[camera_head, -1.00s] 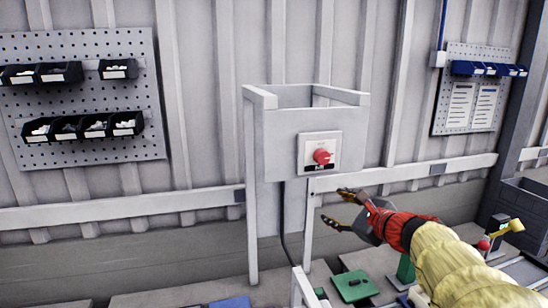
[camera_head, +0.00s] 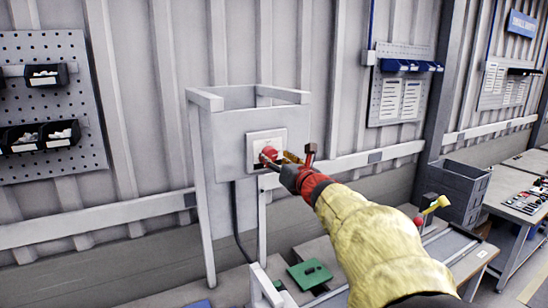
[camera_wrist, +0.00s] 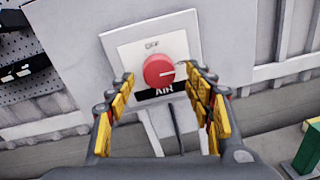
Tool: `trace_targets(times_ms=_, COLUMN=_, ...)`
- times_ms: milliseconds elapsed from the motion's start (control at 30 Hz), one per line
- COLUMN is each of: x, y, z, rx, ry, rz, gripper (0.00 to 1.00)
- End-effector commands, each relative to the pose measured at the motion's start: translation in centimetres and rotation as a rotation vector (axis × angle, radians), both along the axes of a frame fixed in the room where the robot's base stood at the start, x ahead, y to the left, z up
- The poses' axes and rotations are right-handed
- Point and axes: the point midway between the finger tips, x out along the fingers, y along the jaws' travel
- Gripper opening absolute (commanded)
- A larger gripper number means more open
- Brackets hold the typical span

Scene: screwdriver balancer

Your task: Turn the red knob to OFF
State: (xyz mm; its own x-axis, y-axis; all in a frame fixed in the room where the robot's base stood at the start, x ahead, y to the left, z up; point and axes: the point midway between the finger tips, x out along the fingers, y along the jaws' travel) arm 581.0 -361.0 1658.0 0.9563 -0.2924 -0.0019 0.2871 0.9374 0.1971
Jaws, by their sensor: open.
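The red knob (camera_wrist: 159,71) sits on a pale square plate (camera_wrist: 127,46) with "OFF" above it and a black label reading "AIN" below. A light mark on the knob points to the right, not up at "OFF". The knob also shows in the head view (camera_head: 268,154), on the front of a grey box (camera_head: 228,145). My gripper (camera_wrist: 160,85) is open. In the wrist view its yellow-padded fingers stand left and right of the knob. The right fingertip looks close to the knob's right side; I cannot tell if it touches. In the head view my gripper (camera_head: 280,160) partly covers the plate.
A dark cable (camera_head: 238,215) hangs below the box. Green blocks (camera_head: 309,273) lie on the bench below. A pegboard with black bins (camera_head: 45,100) is at left, and a dark crate (camera_head: 462,190) stands at right. The space in front of the box is otherwise clear.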

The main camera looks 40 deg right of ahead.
Motion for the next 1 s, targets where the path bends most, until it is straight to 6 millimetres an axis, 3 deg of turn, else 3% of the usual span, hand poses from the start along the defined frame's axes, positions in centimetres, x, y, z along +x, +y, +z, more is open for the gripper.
trace_targets(times_ms=167, x=1.21, y=-0.33, z=0.03, rx=0.000, ry=0.000, rz=0.001, gripper=0.52)
trace_targets(times_ms=433, x=1.33, y=-0.37, z=0.06, rx=-0.001, ry=-0.001, rz=0.001, gripper=0.52)
trace_targets(times_ms=1000, x=1.30, y=-0.37, z=0.06, rx=-0.002, ry=-0.001, rz=0.001, gripper=0.21)
